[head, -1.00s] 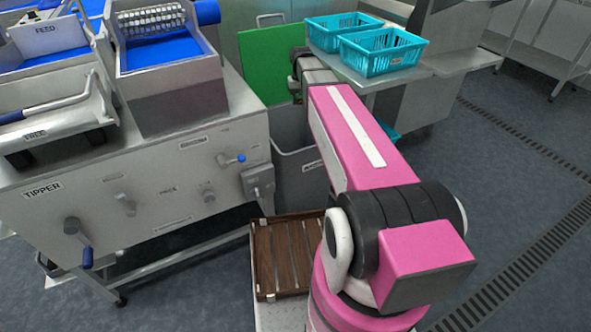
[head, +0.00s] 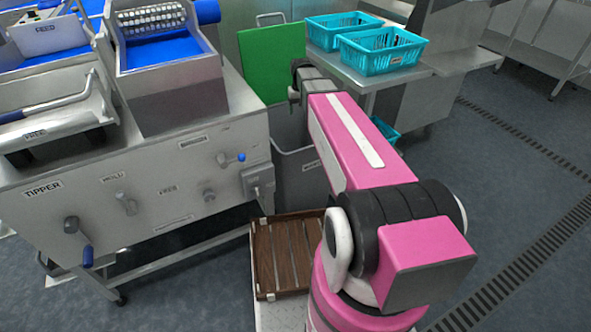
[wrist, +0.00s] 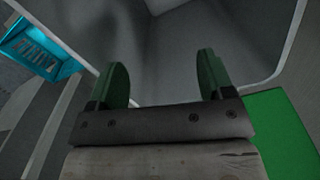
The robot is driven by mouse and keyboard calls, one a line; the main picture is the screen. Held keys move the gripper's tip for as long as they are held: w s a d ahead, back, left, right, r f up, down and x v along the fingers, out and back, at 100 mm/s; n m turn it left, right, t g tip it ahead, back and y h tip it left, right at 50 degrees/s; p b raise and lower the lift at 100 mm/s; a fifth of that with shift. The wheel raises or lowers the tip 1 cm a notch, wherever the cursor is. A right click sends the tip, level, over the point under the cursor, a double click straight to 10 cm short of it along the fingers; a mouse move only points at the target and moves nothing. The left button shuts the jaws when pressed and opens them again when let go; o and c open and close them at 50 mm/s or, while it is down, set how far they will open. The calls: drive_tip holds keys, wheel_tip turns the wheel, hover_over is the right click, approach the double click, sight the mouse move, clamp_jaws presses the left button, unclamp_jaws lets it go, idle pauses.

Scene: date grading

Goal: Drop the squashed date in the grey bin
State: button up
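The grey bin (head: 303,172) stands behind my forearm, between the machine and the steel table, with a label on its front. In the wrist view its pale rim (wrist: 289,52) and grey inside fill the upper part. My gripper (wrist: 163,82) is open, its two green fingers wide apart with nothing between them, and points into the bin's mouth. In the head view my wrist is above the bin and the fingertips are hard to make out. I see no squashed date in either view; the bin's floor is dim.
A green panel (head: 268,62) stands upright behind the bin. Teal baskets (head: 383,52) sit on the steel table at right. The tipper machine (head: 140,190) stands close on the left. A brown slatted tray (head: 262,262) lies in front. Floor at right is clear.

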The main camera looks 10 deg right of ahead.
drive_tip(key=shift+r, duration=0.1)
wheel_tip(320, 180, up, 11)
drive_tip(key=shift+f, duration=0.2)
idle(0.4)
